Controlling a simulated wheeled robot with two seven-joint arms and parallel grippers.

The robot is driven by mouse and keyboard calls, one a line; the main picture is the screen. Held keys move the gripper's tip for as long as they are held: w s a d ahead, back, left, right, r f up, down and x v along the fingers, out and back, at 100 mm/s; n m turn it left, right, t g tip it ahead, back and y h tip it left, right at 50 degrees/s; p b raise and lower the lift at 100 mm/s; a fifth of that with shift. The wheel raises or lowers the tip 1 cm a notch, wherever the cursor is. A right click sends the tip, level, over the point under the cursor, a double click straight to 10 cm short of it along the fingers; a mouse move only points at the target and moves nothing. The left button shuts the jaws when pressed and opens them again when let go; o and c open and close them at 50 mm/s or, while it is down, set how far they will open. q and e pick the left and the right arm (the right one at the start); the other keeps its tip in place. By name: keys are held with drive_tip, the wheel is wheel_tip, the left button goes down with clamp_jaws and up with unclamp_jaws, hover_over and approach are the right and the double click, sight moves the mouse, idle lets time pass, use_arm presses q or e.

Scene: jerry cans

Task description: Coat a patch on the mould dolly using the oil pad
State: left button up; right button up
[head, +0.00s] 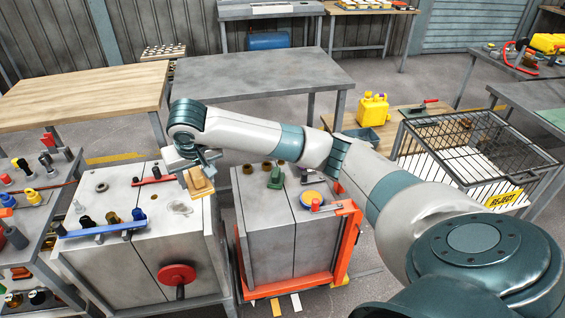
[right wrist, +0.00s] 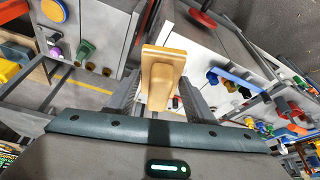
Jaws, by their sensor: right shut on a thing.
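My right gripper (head: 188,165) is shut on a tan oil pad (head: 200,182). It holds the pad above the gap between two grey mould blocks. In the right wrist view the pad (right wrist: 163,75) sits between the two fingers, its block-shaped back facing the camera. The orange-framed dolly (head: 347,225), which looks like the mould dolly, carries the right grey mould block (head: 270,215). Its top has brown knobs, a green fitting and a blue and yellow round piece. My forearm hides part of the space behind it. My left gripper is not in view.
The left grey block (head: 120,180) has a red handwheel (head: 177,275), a blue bar (head: 103,229) and a pale glossy mark (head: 180,207) on top. A wire reject cage (head: 480,150) stands at right. The wooden table (head: 85,95) and grey table (head: 260,72) behind are bare.

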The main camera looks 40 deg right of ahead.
drive_tip(key=w+d+f+m+h, duration=0.1)
drive_tip(key=w+d+f+m, duration=0.1)
drive_tip(key=w+d+f, duration=0.35)
drive_tip(key=w+d+f+m, duration=0.1)
drive_tip(key=w+d+f, duration=0.1)
drive_tip(key=d+f, duration=0.65)
drive_tip(key=s+d+f+m, duration=0.1)
drive_tip(key=s+d+f, duration=0.1)
drive_tip(key=d+f, duration=0.4)
drive_tip(key=s+d+f+m+g+h+b, duration=0.1)
drive_tip(key=s+d+f, duration=0.2)
drive_tip(key=d, duration=0.9)
wheel_tip(320, 180, down, 3)
drive_tip(key=shift+d+f+m, duration=0.1)
drive_tip(key=shift+d+m, duration=0.25)
drive_tip(key=shift+m, duration=0.05)
drive_tip(key=shift+f, duration=0.1)
